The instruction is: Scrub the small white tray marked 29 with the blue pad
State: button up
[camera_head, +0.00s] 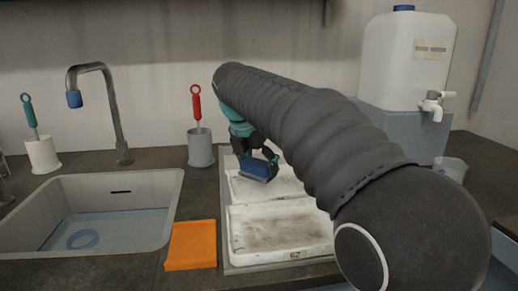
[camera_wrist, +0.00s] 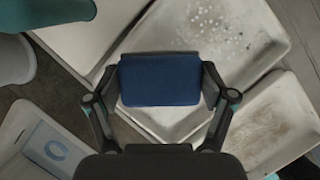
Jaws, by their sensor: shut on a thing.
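My gripper (camera_head: 262,158) is shut on the blue pad (camera_head: 258,169) and holds it over the left part of the far white tray (camera_head: 290,186). In the wrist view the blue pad (camera_wrist: 160,79) spans between the two fingers, above that far tray (camera_wrist: 215,40), which shows pale specks and grey smudges. I cannot tell whether the pad touches the tray. The near white tray (camera_head: 280,233) has brownish grime over its floor and a small label on its front edge that looks like an upside-down 29. No label shows on the far tray; my arm hides its right side.
Both trays sit on a pale board (camera_head: 228,262). An orange tray (camera_head: 191,246) lies left of it, beside the sink (camera_head: 160,212) with a blue ring (camera_head: 82,239). A grey cup (camera_head: 200,149) holds a red-handled brush. A water canister (camera_head: 405,62) stands at back right.

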jog(key=shift+d+r, duration=0.1)
jog(key=shift+r, duration=2.7)
jog(key=shift+d, duration=0.1)
